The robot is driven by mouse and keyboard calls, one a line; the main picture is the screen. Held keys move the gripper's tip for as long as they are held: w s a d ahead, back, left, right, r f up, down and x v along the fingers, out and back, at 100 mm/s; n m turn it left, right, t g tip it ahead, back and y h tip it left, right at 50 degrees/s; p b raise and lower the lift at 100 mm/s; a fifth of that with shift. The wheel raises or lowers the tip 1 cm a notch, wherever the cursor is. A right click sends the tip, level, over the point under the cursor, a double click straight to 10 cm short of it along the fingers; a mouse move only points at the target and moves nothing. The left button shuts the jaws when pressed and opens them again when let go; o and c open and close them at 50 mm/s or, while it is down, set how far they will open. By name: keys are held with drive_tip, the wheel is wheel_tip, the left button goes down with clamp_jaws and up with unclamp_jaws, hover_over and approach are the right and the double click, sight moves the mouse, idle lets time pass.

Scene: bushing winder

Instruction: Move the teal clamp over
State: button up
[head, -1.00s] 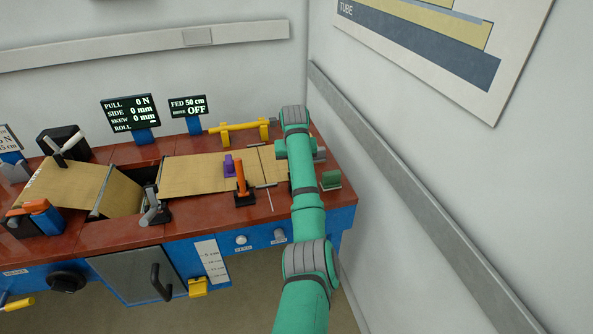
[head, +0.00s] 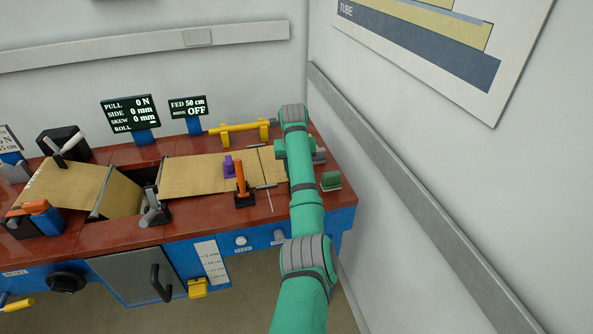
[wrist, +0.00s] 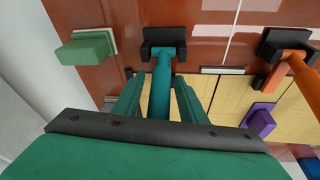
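The teal clamp shows in the wrist view as an upright teal handle (wrist: 161,92) on a black base (wrist: 165,38), on the red-brown bench top beside the edge of the tan sheet. My gripper (wrist: 160,80) is open, with one green finger on each side of the handle. Narrow gaps seem to show between the fingers and the handle; I cannot tell if either touches.
An orange clamp (head: 241,180) and a purple block (head: 229,167) stand left of my arm by the tan sheet (head: 192,175). A green block (head: 330,181) stands to the right. A yellow bar (head: 238,128) lies behind. The wall is close on the right.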

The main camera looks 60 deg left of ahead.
drive_tip(key=v, duration=1.1)
drive_tip(key=shift+f, duration=0.1)
